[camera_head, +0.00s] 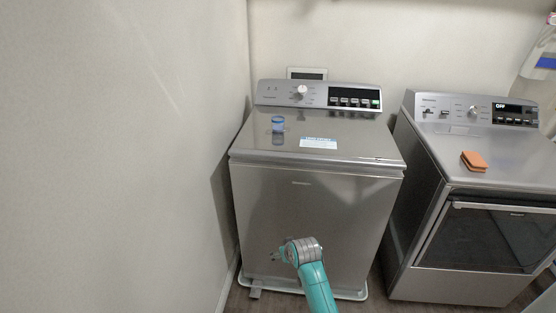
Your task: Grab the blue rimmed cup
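A small cup with a blue rim (278,124) stands upright on the closed lid of the left washer (318,220), toward the lid's left side. The lid's shiny top shows its reflection. My gripper (273,256) is low in front of the washer's front panel, well below and apart from the cup. It is small and dark in this view, and I cannot tell whether its fingers are open or shut. Nothing visible is held in it.
A white and blue label (318,143) lies on the lid, right of the cup. A second machine (468,235) stands to the right with an orange sponge-like block (474,161) on top. A bare wall (110,150) rises on the left. The lid around the cup is mostly clear.

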